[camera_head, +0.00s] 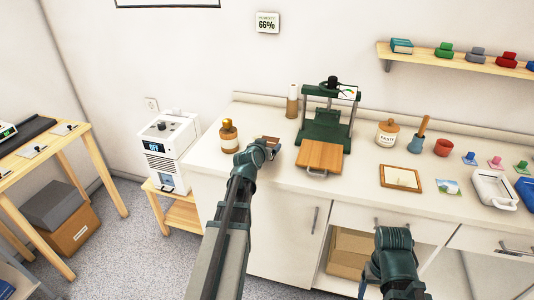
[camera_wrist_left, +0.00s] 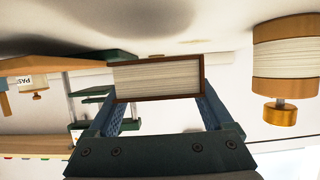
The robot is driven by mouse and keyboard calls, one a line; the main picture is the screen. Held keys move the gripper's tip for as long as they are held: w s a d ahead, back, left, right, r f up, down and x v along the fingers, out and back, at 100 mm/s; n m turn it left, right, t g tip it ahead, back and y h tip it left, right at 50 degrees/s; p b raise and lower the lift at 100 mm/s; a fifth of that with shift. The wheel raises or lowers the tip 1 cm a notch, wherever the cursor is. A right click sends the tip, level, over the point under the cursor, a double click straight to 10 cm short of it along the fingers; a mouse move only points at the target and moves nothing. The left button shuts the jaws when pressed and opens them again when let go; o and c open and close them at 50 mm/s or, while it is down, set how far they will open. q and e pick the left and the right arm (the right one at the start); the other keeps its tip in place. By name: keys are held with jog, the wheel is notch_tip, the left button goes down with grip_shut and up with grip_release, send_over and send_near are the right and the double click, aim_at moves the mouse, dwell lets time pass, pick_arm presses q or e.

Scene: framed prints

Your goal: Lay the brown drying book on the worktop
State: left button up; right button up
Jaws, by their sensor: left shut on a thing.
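The brown drying book (camera_head: 271,140) has a brown cover and pale page edges. In the left wrist view, which is upside down, its page block (camera_wrist_left: 158,77) faces the camera. My left gripper (camera_head: 268,147) is shut on the book, with one blue finger on each side of it. My left gripper partly hides the book in the head view. My right gripper is out of view.
A green press (camera_head: 325,130) with a wooden board (camera_head: 319,157) stands to the right. A paste jar (camera_head: 387,132) and a wooden frame (camera_head: 401,178) are farther right. The front-left worktop is clear.

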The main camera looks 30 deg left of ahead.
pick_arm(q)
jog(key=shift+f, duration=0.1)
notch_tip(320, 180, down, 3)
jog(key=b, duration=0.3)
jog(key=shift+f, duration=0.2)
jog(key=shift+b, duration=0.3)
jog(key=shift+f, duration=0.15)
jog(key=o, duration=1.5)
jog(key=shift+c, duration=0.2)
